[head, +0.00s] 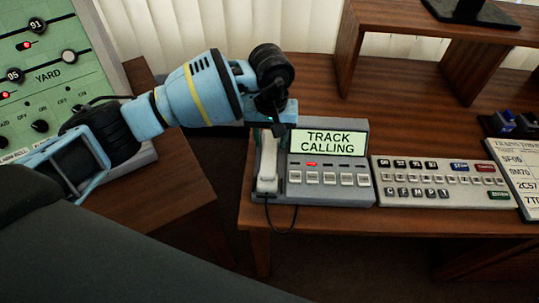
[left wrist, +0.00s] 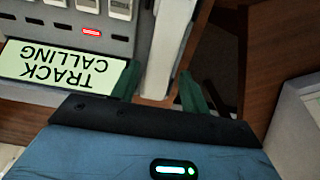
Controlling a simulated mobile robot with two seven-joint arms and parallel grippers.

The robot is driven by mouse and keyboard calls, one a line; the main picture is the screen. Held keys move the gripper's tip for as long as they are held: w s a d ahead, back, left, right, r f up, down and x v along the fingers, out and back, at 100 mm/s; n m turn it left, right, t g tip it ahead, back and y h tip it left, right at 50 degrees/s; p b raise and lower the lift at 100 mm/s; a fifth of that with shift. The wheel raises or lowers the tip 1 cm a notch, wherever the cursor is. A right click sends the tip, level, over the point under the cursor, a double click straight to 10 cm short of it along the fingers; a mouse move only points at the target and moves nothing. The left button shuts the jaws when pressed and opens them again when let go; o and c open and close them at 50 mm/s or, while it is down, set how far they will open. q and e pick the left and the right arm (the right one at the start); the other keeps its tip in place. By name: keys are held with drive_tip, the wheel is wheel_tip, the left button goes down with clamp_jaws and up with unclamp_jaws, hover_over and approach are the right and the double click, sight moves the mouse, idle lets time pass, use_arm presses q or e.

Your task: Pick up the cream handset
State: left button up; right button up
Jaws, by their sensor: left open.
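The cream handset (head: 267,166) lies upright along the left side of a grey phone unit (head: 330,190), with a dark cord looping below it. The unit's lit screen reads "TRACK CALLING" and a red light glows beneath it. My left gripper (head: 272,122) is over the handset's far end, which it hides in the head view. In the left wrist view the green fingers (left wrist: 160,88) are open, one on each side of the handset (left wrist: 166,42). I cannot tell whether they touch it. My right gripper is in neither view.
The wooden desk (head: 420,222) also holds a grey keypad panel (head: 440,181) and a printed sheet (head: 519,174) to the right. A raised wooden shelf (head: 430,42) stands behind. A green YARD panel (head: 50,100) is at the left, with a gap between the desks.

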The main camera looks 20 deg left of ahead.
sight(270, 152)
use_arm(q)
drive_tip(key=shift+w+f, duration=0.15)
drive_tip(key=shift+f, duration=0.4)
drive_tip(key=shift+s+f+p, duration=0.2)
drive_tip(key=shift+f, duration=1.1)
drive_tip(key=shift+s+f+p, duration=0.15)
drive_tip(key=shift+s+f, duration=0.05)
drive_tip(key=shift+f, duration=1.05)
drive_tip(key=c, duration=0.8)
drive_tip(key=shift+c, duration=0.2)
drive_tip(key=shift+r, duration=0.1)
